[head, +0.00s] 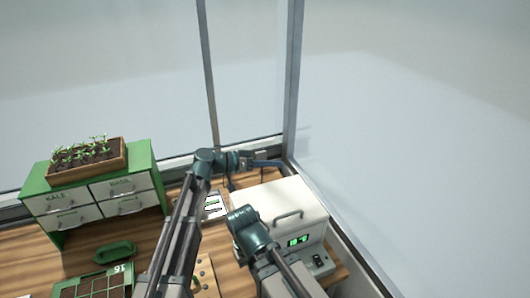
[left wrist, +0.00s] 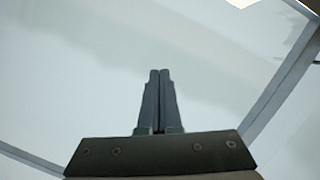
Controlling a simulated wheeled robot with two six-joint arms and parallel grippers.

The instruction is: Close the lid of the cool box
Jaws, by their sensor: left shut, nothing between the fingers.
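The cool box (head: 292,199) is the white box on the right of the bench, with a handle on its near face and a green lit display below. Its top looks flat and no opening shows; part of its near left side is hidden behind my right arm. My left gripper (head: 276,163) is beyond the back of the box, near the window frame, apart from the handle. In the left wrist view its fingers (left wrist: 159,98) are shut with nothing between them, against pale glass. My right arm comes up in front of the box; its gripper does not show.
A green drawer cabinet (head: 148,158) with a wooden seedling tray (head: 118,172) on top stands at the left. A green scoop-like item (head: 115,252) and a seed tray (head: 62,292) lie in front. A white card (head: 215,205) lies left of the box. Window frames border the bench.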

